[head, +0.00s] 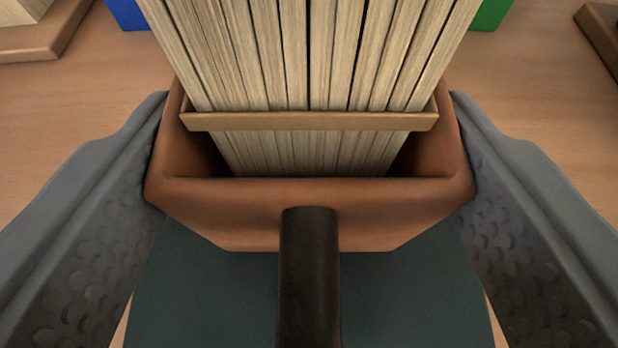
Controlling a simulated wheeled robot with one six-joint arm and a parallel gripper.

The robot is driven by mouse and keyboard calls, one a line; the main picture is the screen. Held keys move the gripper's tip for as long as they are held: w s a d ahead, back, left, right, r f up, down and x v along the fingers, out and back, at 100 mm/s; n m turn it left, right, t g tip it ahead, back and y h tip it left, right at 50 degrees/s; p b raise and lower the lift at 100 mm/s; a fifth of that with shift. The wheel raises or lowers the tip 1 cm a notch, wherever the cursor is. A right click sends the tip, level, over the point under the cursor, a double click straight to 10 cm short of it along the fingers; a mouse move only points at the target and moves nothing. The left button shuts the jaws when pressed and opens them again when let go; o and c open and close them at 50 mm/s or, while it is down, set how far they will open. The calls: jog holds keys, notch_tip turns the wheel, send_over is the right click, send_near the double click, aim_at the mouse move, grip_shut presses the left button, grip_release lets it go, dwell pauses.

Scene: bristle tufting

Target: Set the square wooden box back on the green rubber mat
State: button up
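The square wooden box (230,215) is orange-brown with sloping walls and an open top. A bundle of pale, flat wooden strips (300,60) stands in it, held by a tan band (310,122). My gripper (310,165) has one grey, dimpled finger at each side of the box, and both fingertips meet its side walls. The dark green mat (210,290) shows below the box and nearer to me. I cannot tell whether the box touches the mat or hangs just above it. The far side of the box is hidden by the strips.
A dark round peg or handle (309,280) stands in front of the box's near wall. A blue block (127,14) and a green block (491,14) lie behind. Brown trays or boards show at the upper left (45,40) and upper right (600,35). The wooden table (80,110) is bare between.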

jog(key=o, duration=1.1)
jog(key=shift+f, duration=0.1)
jog(key=shift+c, duration=0.2)
jog(key=shift+s+r, duration=0.2)
jog(key=v, duration=1.1)
jog(key=shift+s, duration=0.3)
jog(key=shift+r, duration=0.1)
jog(key=s+r+t, duration=0.2)
jog(key=s+r, duration=0.9)
jog(key=s, duration=0.3)
jog(key=s+r+t, duration=0.2)
jog(key=s+r, duration=1)
jog(key=s, duration=0.3)
jog(key=shift+s+r, duration=0.15)
jog(key=shift+s, duration=0.05)
